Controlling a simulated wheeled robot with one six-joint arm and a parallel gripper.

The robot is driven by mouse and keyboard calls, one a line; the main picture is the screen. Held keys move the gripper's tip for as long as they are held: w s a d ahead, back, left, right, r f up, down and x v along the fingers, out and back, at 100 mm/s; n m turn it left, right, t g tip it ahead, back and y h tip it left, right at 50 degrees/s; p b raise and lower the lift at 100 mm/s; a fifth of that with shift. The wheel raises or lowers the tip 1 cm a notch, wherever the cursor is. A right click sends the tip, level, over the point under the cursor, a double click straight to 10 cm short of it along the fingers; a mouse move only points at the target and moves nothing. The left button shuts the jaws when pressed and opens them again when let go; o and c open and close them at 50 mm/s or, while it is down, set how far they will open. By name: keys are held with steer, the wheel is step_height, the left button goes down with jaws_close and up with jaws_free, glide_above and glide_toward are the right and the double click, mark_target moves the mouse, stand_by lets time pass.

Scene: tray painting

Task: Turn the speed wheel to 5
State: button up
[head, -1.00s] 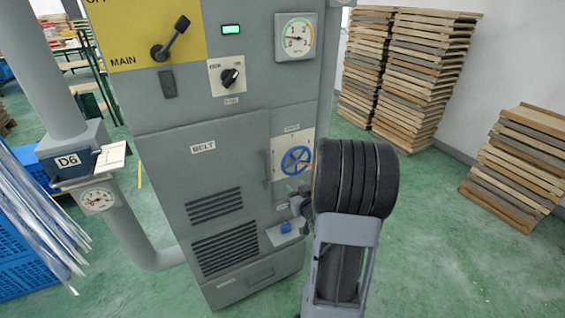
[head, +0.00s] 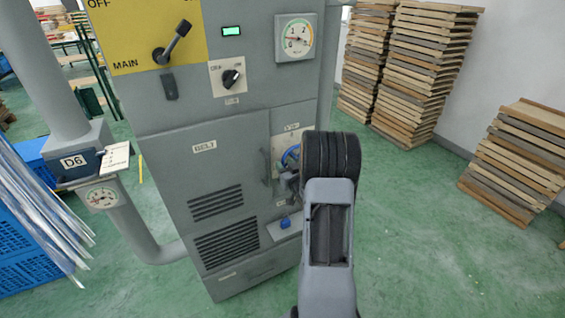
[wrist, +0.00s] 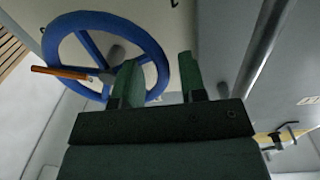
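The blue speed wheel (head: 289,156) is on the right part of the grey cabinet's front, and my arm hides much of it in the head view. In the wrist view the wheel (wrist: 156,52) shows at the upper left, with spokes and an orange pointer or handle (wrist: 60,73) reaching left from near its hub. The wheel's number scale is not readable.
The cabinet (head: 160,170) carries a main lever (head: 178,40), a selector knob (head: 231,78), a gauge (head: 297,38) and a vertical handle (head: 266,155). A blue knob (head: 285,223) sits below the wheel. Stacked boards (head: 420,70) stand behind at right. Green floor (head: 430,240) is free at right.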

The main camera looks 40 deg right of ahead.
steer(key=shift+w+d, duration=0.15)
steer(key=shift+w, duration=0.75)
steer(key=shift+c, duration=0.2)
jaws_close()
